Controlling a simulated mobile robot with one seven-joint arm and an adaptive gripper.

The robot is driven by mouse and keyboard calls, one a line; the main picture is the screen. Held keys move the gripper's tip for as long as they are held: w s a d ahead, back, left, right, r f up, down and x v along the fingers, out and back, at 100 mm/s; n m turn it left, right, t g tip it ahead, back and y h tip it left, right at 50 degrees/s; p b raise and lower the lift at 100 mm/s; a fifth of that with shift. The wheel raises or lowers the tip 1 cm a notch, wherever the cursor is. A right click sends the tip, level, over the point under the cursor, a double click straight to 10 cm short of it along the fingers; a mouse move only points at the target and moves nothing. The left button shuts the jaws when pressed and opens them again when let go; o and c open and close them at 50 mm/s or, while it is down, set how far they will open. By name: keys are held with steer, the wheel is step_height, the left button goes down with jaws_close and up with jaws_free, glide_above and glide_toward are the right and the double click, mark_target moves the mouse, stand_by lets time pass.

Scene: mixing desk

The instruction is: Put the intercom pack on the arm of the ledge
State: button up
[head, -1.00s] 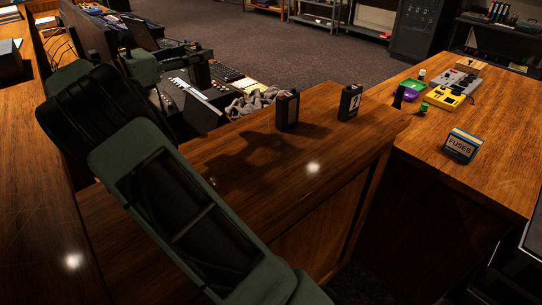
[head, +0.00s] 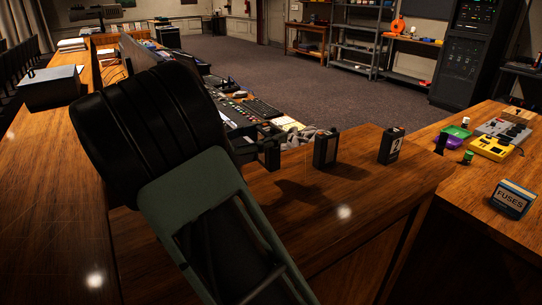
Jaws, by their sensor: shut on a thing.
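The wooden ledge (head: 400,185) runs across the middle. Two black box-shaped packs stand upright on it: a plain-faced one (head: 326,149) and one marked 2 (head: 391,146) to its right. I cannot tell which is the intercom pack. My gripper (head: 268,152) is at the ledge's back edge, left of the plain-faced pack and apart from it in the picture. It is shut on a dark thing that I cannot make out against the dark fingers. My arm covers much of the left part of the ledge.
A blue-white FUSES box (head: 511,199), a yellow device (head: 493,149), a grey device (head: 501,130) and a purple tray (head: 452,138) lie on the right desk. A grey box (head: 49,87) is at left. Keyboards and mixing gear lie behind the ledge. Its front right is clear.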

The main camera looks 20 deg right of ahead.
mark_target(265, 154)
steer(key=shift+s+d+f, duration=0.15)
steer(key=shift+s+f, duration=0.5)
steer(key=shift+f, duration=0.15)
step_height(265, 154, down, 3)
steer(key=shift+f+b, duration=0.1)
steer(key=shift+b, duration=0.25)
steer(key=o, duration=1.4)
steer(key=a, duration=0.4)
steer(key=s+a, duration=0.1)
steer(key=a, duration=0.3)
steer(key=s+a, duration=0.1)
steer(key=a, duration=0.2)
steer(key=shift+s+a+p, duration=0.2)
steer(key=shift+a+p, duration=0.2)
